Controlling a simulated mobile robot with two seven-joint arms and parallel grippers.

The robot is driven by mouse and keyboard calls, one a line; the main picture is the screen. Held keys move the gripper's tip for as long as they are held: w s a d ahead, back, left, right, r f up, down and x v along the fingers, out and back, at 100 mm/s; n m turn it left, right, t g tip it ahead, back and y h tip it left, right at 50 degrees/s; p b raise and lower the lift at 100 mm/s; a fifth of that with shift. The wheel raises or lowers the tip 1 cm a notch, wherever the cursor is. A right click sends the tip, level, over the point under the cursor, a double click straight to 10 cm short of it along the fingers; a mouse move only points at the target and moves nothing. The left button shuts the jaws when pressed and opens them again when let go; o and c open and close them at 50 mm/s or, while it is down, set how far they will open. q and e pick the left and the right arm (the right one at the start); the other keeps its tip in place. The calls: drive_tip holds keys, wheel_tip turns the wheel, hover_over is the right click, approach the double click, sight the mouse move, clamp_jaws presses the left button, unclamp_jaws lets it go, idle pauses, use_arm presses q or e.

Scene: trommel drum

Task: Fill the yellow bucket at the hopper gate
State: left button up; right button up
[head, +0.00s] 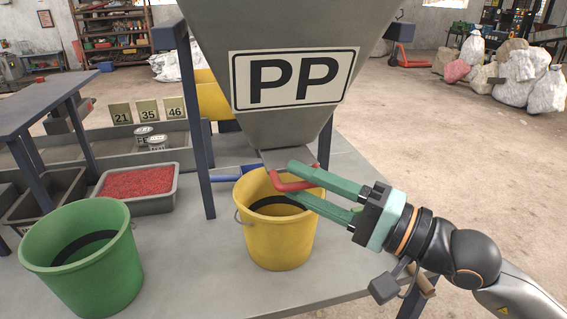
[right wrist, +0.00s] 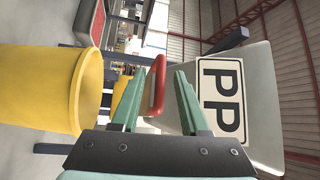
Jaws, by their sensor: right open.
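The yellow bucket (head: 277,243) stands upright on the grey table below the outlet of the grey PP hopper (head: 284,128). A dark band shows on its inner wall; no pellets are visible in it, and its bottom is hidden. A red gate handle (head: 284,187) sticks out at the hopper's outlet, above the bucket's rim. My right gripper (head: 291,178) is open with its green fingers on either side of the handle. In the right wrist view the red handle (right wrist: 156,82) lies between the fingers, and the yellow bucket (right wrist: 40,88) is at left. My left gripper is not in view.
A green bucket (head: 84,270) stands at the front left. A grey tray (head: 154,203) of red pellets sits behind it. A dark post (head: 194,130) rises left of the hopper. Signs reading 21, 35 and 46 (head: 147,110) stand farther back. Bare table lies between the buckets.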

sight(285, 151)
drive_tip(key=shift+p+x, duration=0.3)
drive_tip(key=shift+x, duration=1.5)
drive_tip(key=shift+r, duration=0.1)
clamp_jaws()
